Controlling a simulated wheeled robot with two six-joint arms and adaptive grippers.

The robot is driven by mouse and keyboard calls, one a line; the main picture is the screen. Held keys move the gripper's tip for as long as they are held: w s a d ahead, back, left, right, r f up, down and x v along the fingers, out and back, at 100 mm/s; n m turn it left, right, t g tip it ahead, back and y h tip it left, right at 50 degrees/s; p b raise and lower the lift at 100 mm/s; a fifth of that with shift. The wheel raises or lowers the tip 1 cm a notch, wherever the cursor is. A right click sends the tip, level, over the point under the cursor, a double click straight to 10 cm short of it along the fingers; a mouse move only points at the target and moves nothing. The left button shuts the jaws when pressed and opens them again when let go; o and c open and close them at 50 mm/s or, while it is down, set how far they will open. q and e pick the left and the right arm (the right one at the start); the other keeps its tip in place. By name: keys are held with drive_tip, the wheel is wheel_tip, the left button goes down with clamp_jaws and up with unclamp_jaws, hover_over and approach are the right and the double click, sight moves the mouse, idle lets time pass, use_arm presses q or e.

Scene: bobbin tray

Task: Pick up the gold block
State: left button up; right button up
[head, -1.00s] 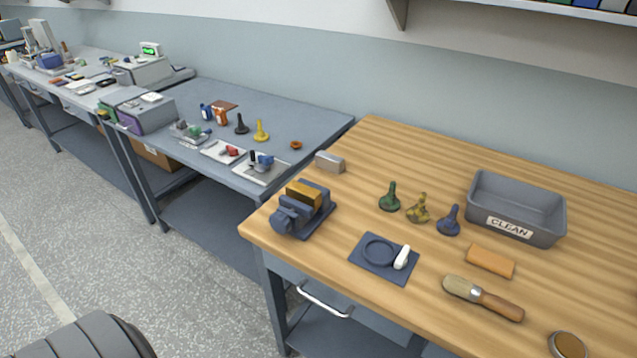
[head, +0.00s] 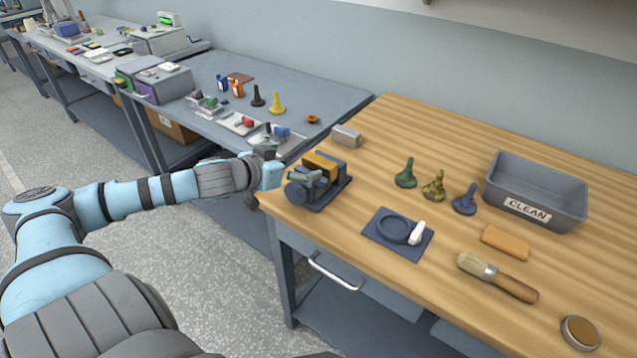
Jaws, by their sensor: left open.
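The gold block (head: 322,165) sits in the dark blue-grey vise (head: 328,192) at the left corner of the wooden bench. Its top and part of its side show above the jaws. My left arm reaches in from the left, and my left gripper (head: 303,175) is at the left side of the vise, close to the block. The gripper is open, with nothing seen between its fingers. Its fingers partly cover the vise; whether they touch the block I cannot tell. My right gripper is not in view.
A grey block (head: 346,136) stands behind the vise. A blue mat (head: 381,247) with a ring and white piece lies in front. Green, mottled and blue stamp-like pieces (head: 405,174), a grey CLEAN tray (head: 563,215), an orange block (head: 506,242) and a brush (head: 498,277) lie to the right.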

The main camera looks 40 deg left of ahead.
sight(321, 159)
use_arm(q)
drive_tip(key=b+x, duration=0.2)
drive_tip(key=x, duration=0.1)
drive_tip(key=shift+f, duration=0.3)
drive_tip(key=b+x, duration=0.1)
drive_tip(key=x, duration=0.6)
drive_tip(key=shift+w+d, duration=0.15)
drive_tip(key=shift+w, duration=0.2)
drive_tip(key=shift+s, duration=0.1)
drive_tip(key=c, duration=1.8)
drive_tip(key=shift+r, duration=0.15)
drive_tip(key=shift+c, duration=0.8)
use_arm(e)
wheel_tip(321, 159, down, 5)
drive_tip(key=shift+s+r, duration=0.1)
